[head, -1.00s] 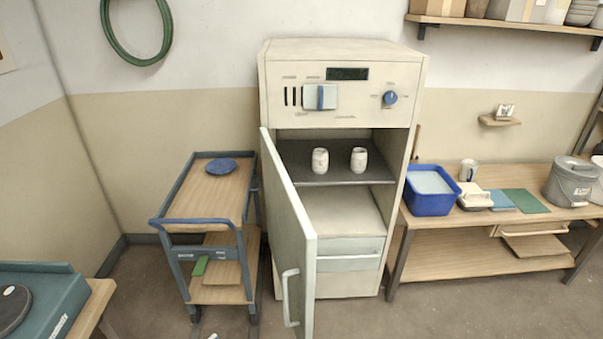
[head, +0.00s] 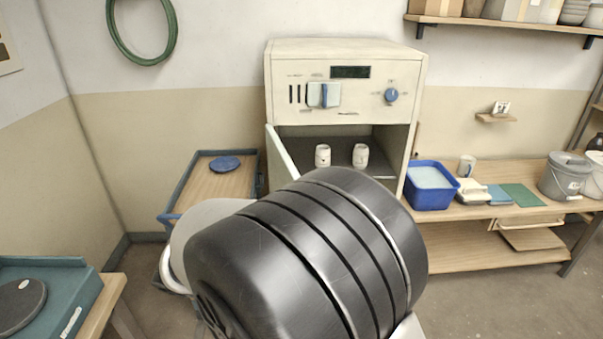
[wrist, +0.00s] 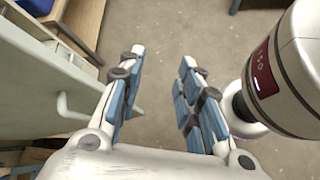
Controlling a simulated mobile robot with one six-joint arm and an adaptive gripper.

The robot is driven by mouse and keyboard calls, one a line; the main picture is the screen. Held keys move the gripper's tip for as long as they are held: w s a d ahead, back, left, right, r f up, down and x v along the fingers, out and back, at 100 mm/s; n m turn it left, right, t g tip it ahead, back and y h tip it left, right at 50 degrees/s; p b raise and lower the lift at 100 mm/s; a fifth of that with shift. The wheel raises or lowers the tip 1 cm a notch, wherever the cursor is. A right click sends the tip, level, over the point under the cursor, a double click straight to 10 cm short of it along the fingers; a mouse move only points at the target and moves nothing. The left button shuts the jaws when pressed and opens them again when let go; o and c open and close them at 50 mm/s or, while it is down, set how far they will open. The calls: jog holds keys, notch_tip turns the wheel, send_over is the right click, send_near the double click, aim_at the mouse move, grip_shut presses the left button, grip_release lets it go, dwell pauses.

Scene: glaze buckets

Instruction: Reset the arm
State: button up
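My gripper (wrist: 154,98) shows in the wrist view with its two blue-padded fingers apart and nothing between them. Bare floor lies beyond the fingertips. The open cabinet door (wrist: 45,85), with its pale handle (wrist: 72,108), is to the left of the fingers in the wrist view. In the head view my arm fills the lower middle, and the gripper is hidden there. The arm covers most of the door (head: 281,165).
The cabinet (head: 345,80) is open, with two white cups (head: 323,155) (head: 360,156) on its shelf. A cart (head: 205,185) with a blue plate (head: 225,163) stands left. A bench with a blue tub (head: 430,190) and a grey bucket (head: 566,178) stands right.

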jog(key=s+d+r+m+t+y, duration=0.1)
jog(key=s+d+r+m+y, duration=0.3)
jog(key=s+d+m+y, duration=0.1)
jog(key=s+d+r+m+t+y, duration=0.1)
jog(key=s+d+r+m+y, duration=0.4)
jog(key=s+d+m, duration=0.2)
jog(key=s+m, duration=0.2)
jog(key=m, duration=0.1)
jog(key=shift+s+d+m+t, duration=0.3)
jog(key=shift+d+t, duration=0.1)
